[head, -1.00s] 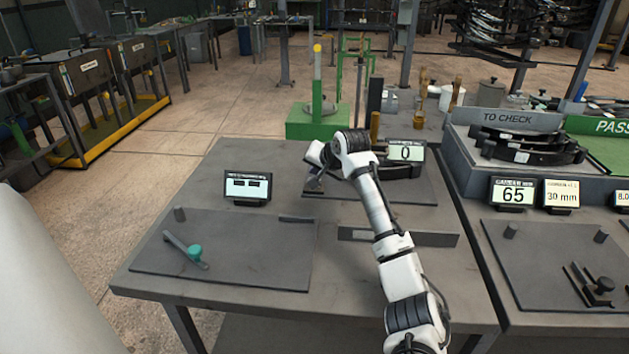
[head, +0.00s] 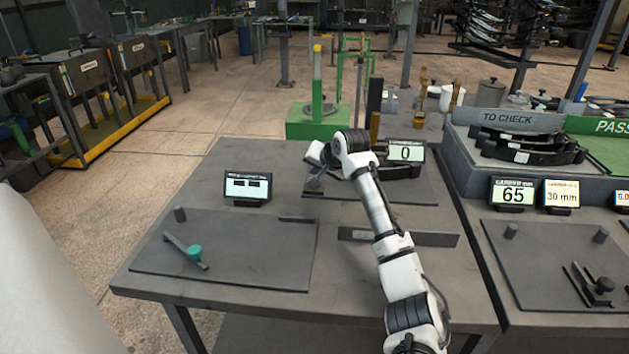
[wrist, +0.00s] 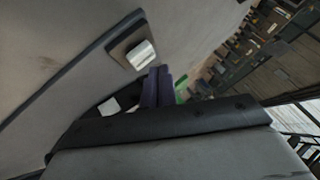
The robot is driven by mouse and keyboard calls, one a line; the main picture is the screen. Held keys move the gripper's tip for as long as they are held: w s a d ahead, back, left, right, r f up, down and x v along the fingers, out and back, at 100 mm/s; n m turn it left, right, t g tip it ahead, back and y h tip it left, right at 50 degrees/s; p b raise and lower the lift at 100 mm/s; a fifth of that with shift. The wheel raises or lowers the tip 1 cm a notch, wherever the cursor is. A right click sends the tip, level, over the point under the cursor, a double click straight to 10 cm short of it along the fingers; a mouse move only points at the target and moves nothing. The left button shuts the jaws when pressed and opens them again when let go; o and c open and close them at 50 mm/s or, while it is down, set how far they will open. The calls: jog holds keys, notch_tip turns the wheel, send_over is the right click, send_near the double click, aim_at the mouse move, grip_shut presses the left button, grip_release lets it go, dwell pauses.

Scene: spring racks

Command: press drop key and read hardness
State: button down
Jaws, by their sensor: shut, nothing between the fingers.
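In the head view my gripper (head: 314,182) points down over the back plate of the grey bench, partly hidden by my wrist. In the wrist view its two dark fingers (wrist: 157,86) are together with nothing between them. A short silver cylinder on a dark square base, perhaps the drop key (wrist: 141,55), stands close beside the fingertips; I cannot tell whether they touch. A display (head: 405,152) reading 0 stands behind my arm. A dark curved spring part (head: 402,172) sits below the 0 display, partly hidden by my arm.
A left plate (head: 222,262) carries a lever with a teal knob (head: 194,252). The TO CHECK rack (head: 512,120) and a display reading 65 (head: 513,194) stand at the right.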

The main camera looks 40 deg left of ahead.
jog(key=shift+f, duration=0.15)
dwell(0.3)
jog(key=shift+f, duration=0.3)
jog(key=shift+s+f, duration=0.15)
jog(key=shift+f, duration=0.75)
dwell(1.0)
jog(key=shift+r+p, duration=0.15)
jog(key=shift+p, duration=0.2)
jog(key=shift+w+r+p, duration=0.2)
jog(key=shift+r+p, duration=0.6)
jog(key=shift+r, duration=0.05)
jog(key=shift+r, duration=0.1)
notch_tip(320, 180, up, 5)
jog(key=p, duration=0.4)
jog(key=shift+p, duration=0.3)
